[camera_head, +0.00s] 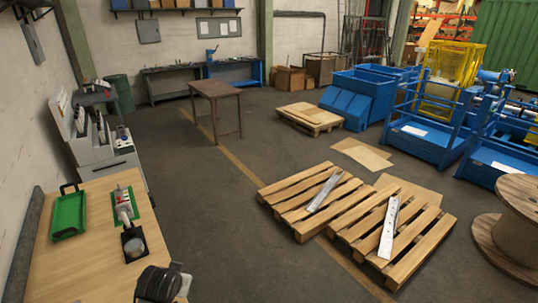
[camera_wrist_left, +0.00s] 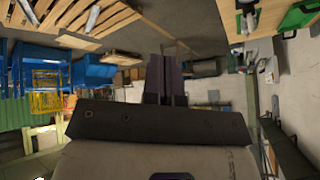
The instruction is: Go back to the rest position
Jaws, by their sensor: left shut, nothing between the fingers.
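My left gripper (camera_wrist_left: 167,58) shows in the left wrist view, with its two dark fingers together and nothing between them. It is in free air, apart from the table and everything else. The wooden worktable (camera_head: 88,265) is at the lower left of the head view. On it are a green tray (camera_head: 69,215), a small green-based device with a light upper part (camera_head: 123,203), and a dark square piece with a round grey top (camera_head: 133,243).
Two wooden pallets (camera_head: 310,200) with metal bars lie on the floor right of the table. A cable drum (camera_head: 512,222) stands at the far right. Blue machines (camera_head: 440,120) and a brown table (camera_head: 215,88) stand farther back.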

